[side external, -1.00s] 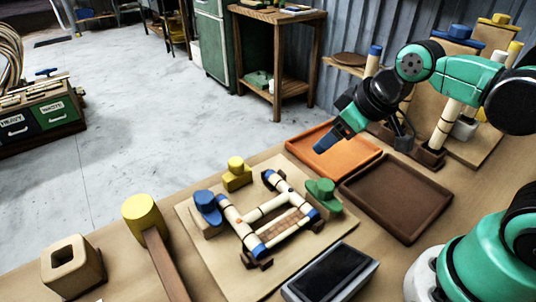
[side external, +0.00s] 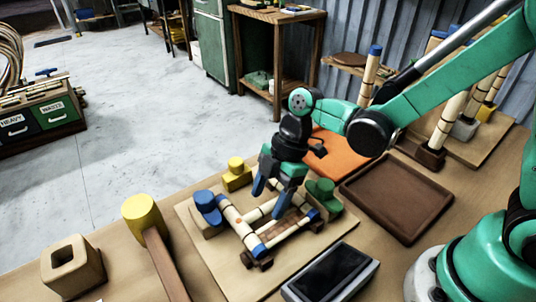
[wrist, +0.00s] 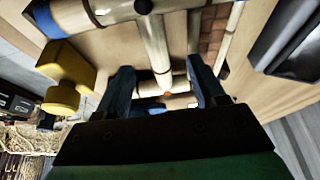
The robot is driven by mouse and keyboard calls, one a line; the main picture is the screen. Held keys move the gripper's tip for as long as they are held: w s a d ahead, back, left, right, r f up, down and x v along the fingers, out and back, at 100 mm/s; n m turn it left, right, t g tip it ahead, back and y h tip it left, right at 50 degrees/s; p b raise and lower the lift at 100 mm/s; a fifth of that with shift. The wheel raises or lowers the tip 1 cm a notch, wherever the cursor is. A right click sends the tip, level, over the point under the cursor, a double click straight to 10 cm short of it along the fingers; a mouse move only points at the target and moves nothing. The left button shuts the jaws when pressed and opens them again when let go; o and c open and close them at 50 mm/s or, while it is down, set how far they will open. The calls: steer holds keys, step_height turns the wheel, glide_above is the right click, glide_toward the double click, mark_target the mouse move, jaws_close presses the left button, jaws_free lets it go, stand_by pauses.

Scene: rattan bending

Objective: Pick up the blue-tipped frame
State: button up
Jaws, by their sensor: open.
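The blue-tipped frame (side external: 229,212) is made of pale bamboo-like tubes with dark bands and blue ends. It lies on a light wooden board (side external: 209,261) among coloured pegs. A woven brown strip crosses part of it. My gripper (side external: 272,190) is over the frame's far side, pointing down, and hides part of it in the side view. In the wrist view my gripper (wrist: 168,80) has its two blue fingers apart with nothing held. The frame's tubes (wrist: 154,42) show beyond and between the fingers, and I cannot tell whether they touch.
Blue (side external: 207,206), yellow (side external: 237,173) and green (side external: 324,194) pegs stand close around the frame. A mallet (side external: 146,221) and a hollow block (side external: 73,268) lie left. A dark screen device (side external: 330,271) is in front. Orange (side external: 337,158) and brown (side external: 397,198) trays lie right.

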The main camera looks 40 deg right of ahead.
steer(key=shift+x, duration=0.75)
steer(key=shift+f, duration=0.2)
steer(key=shift+c, duration=0.2)
jaws_close()
